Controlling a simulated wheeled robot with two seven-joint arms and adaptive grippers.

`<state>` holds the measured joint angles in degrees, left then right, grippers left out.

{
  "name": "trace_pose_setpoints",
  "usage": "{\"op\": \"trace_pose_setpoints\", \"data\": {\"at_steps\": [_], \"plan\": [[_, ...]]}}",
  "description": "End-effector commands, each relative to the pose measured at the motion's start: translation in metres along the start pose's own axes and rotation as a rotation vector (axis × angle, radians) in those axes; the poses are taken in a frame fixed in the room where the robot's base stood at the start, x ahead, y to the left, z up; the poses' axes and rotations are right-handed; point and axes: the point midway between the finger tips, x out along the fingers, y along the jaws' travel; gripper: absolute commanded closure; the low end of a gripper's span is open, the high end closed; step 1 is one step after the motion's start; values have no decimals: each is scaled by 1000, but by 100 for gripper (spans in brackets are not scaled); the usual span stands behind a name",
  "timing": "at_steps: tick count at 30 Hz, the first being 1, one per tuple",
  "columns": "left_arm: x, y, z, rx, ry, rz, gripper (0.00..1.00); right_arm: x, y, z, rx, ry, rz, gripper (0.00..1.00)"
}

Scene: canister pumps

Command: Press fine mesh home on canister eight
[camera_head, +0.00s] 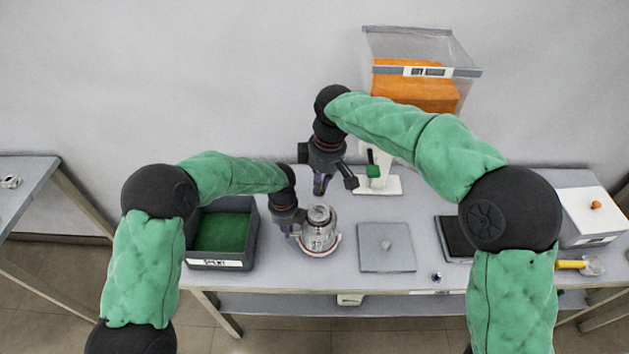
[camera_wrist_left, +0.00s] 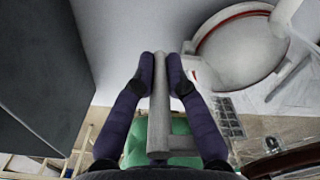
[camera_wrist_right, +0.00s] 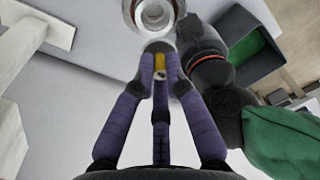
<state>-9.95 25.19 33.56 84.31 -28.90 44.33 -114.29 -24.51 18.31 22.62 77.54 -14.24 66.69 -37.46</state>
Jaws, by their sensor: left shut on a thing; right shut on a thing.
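A clear canister (camera_head: 320,236) with a round metal top stands upright on a round red-rimmed pad (camera_head: 335,246). The pad also shows in the left wrist view (camera_wrist_left: 240,50). My left gripper (camera_head: 298,229) is at the canister's left side. In the left wrist view it is shut on a grey bar-shaped handle (camera_wrist_left: 158,120). My right gripper (camera_head: 320,190) points down above and behind the canister. In the right wrist view it is shut on a small grey and yellow piece (camera_wrist_right: 160,66), near the canister's round top (camera_wrist_right: 153,12). I cannot tell whether this piece is the fine mesh. The canister's number is unreadable.
A grey bin with green lining (camera_head: 222,231) stands left. An orange-filled hopper (camera_head: 417,88) stands behind. A grey plate with a knob (camera_head: 387,258), a black tray (camera_head: 455,238), a small metal ball (camera_head: 436,277), a white box (camera_head: 590,212) and a yellow-handled scoop (camera_head: 580,265) lie right.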

Motion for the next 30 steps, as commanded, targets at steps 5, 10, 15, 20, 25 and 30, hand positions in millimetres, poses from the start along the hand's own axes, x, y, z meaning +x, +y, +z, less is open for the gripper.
{"op": "trace_pose_setpoints", "data": {"at_steps": [5,10,15,20,25,30], "plan": [[0,0,0,0,0,0,100,1,0,0,-7,1,0,100],[0,0,0,0,0,0,100,1,0,0,-5,-2,0,100],[0,0,0,0,0,0,100,8,0,1,-5,-3,-2,100],[0,0,0,0,0,0,100,20,0,3,-4,-4,-2,100],[0,0,0,0,0,0,100,35,1,4,-3,-3,-2,100],[0,0,0,0,0,0,100,49,1,6,-4,-3,-3,100]]}}
